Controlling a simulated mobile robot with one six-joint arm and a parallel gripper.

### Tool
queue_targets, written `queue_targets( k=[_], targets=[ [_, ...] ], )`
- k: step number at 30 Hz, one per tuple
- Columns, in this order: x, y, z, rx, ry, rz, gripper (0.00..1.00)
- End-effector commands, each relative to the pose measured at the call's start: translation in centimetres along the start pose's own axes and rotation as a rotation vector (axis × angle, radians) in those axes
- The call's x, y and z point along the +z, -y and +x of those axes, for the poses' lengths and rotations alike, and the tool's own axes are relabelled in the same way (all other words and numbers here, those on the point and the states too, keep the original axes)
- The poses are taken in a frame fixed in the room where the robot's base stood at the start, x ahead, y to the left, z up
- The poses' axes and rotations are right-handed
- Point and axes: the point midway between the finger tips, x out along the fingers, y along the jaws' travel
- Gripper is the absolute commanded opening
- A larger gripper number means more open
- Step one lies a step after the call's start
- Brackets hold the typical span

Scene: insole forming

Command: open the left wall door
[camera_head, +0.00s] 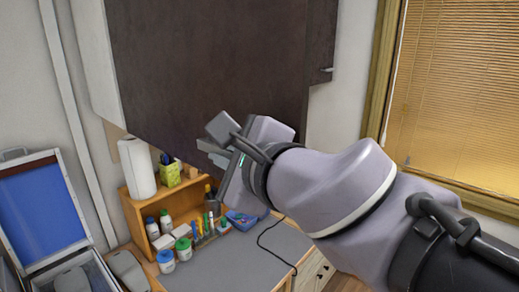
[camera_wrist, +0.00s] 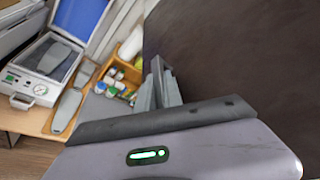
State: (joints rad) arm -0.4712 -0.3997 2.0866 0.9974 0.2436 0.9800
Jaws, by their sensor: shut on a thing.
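The left wall door (camera_head: 210,60) is a large dark brown panel high on the wall in the head view. It seems to stand out at an angle from the cabinet. In the wrist view its dark face (camera_wrist: 240,50) fills the right side. My gripper (camera_head: 214,143) is at the door's lower part, coming from the right. Its fingers (camera_wrist: 164,88) are shut at the door's edge in the wrist view. The handle between them is hidden, so I cannot see the grip itself.
Below are a wooden organizer (camera_head: 135,208) with bottles and pens, a paper roll (camera_head: 138,168) and a grey desk mat (camera_head: 225,262). An open blue-lidded case (camera_head: 42,205) stands at left. A small handle (camera_head: 326,69) shows right of the door. A window blind (camera_head: 455,95) is at right.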

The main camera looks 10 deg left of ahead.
Motion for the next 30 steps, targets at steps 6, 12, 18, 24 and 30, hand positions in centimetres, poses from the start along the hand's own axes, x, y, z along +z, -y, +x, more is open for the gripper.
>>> queue_targets(
  k=[6,12,18,24,30],
  targets=[
    [0.0,0.2,0.0,-0.003,0.0,-0.001,0.13],
    [0.0,0.1,0.0,-0.002,0.0,-0.001,0.2],
    [0.0,0.2,-0.4,-0.002,-0.001,0.0,0.2],
    [0.1,0.4,-4.1,-0.005,0.0,-0.001,0.2],
    [0.1,0.3,-9.0,-0.007,-0.001,-0.001,0.2]
  ],
)
